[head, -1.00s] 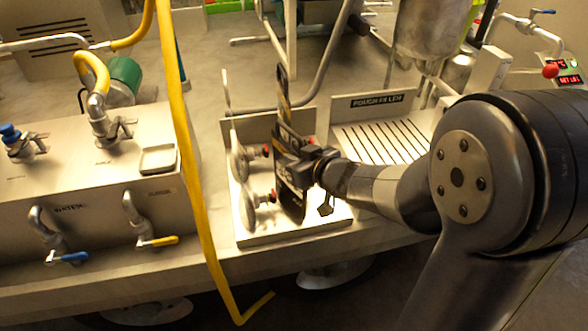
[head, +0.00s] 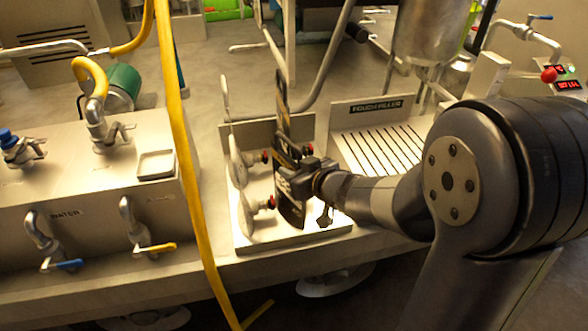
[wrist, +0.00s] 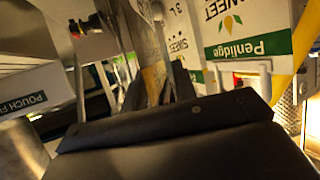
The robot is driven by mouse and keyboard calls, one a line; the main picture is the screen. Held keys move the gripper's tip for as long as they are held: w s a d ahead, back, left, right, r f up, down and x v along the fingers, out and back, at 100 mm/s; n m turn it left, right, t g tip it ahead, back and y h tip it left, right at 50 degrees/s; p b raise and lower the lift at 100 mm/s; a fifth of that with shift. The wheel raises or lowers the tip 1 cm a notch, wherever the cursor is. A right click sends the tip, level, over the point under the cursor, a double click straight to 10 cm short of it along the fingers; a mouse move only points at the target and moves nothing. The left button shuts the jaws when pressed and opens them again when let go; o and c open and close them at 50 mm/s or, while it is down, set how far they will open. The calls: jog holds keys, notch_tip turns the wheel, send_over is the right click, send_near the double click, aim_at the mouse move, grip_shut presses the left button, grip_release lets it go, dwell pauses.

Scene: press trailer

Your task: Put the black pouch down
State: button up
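The black pouch (head: 289,205), with yellow marks, stands upright and nearly edge-on in the head view. It is over the pale metal stand (head: 300,236), beside two round plates (head: 246,214) with red knobs. My gripper (head: 303,174) comes from the right and is shut on the pouch at about mid-height. I cannot tell whether the pouch's lower edge touches the stand's floor. In the wrist view the dark gripper body (wrist: 180,130) fills the bottom, and a thin sheet (wrist: 148,55), apparently the pouch, stands between the fingers.
The slotted pouch filler tray (head: 378,150) is right of the stand, below a steel vessel (head: 430,35). A yellow hose (head: 186,160) hangs in front, left of the stand. A valve panel (head: 100,215) is at the left. White Penlidge cartons (wrist: 240,40) show in the wrist view.

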jog(key=shift+s+d+r, duration=0.15)
jog(key=shift+r, duration=0.2)
jog(key=p+v, duration=0.3)
jog(key=v, duration=0.8)
jog(key=shift+s+p, duration=0.25)
jog(key=shift+p, duration=0.15)
jog(key=shift+d, duration=0.2)
